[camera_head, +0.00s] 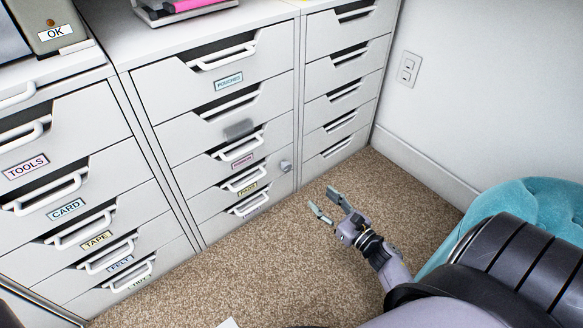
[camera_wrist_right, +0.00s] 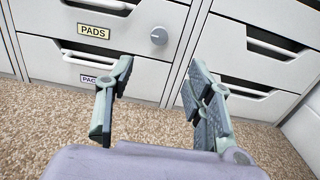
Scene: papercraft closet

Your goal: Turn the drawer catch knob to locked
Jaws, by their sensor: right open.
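The catch knob (camera_head: 286,165) is a small round grey knob near the right end of a low white drawer front in the middle cabinet. It also shows in the right wrist view (camera_wrist_right: 159,36), to the right of the yellow PADS label (camera_wrist_right: 93,32). A faint mark shows on its face, but I cannot tell how it is turned. My right gripper (camera_head: 322,201) is open and empty above the carpet, in front of the cabinet and apart from the knob. In the wrist view its two fingers (camera_wrist_right: 160,75) stand apart, with the knob beyond the gap between them. My left gripper is not seen.
Labelled drawers with white handles fill the left cabinet (camera_head: 70,145). The right cabinet (camera_head: 344,75) has several shut drawers. A teal tufted seat (camera_head: 540,205) stands at the right, by the white wall (camera_head: 480,100). The brown carpet (camera_head: 270,255) before the drawers is mostly clear.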

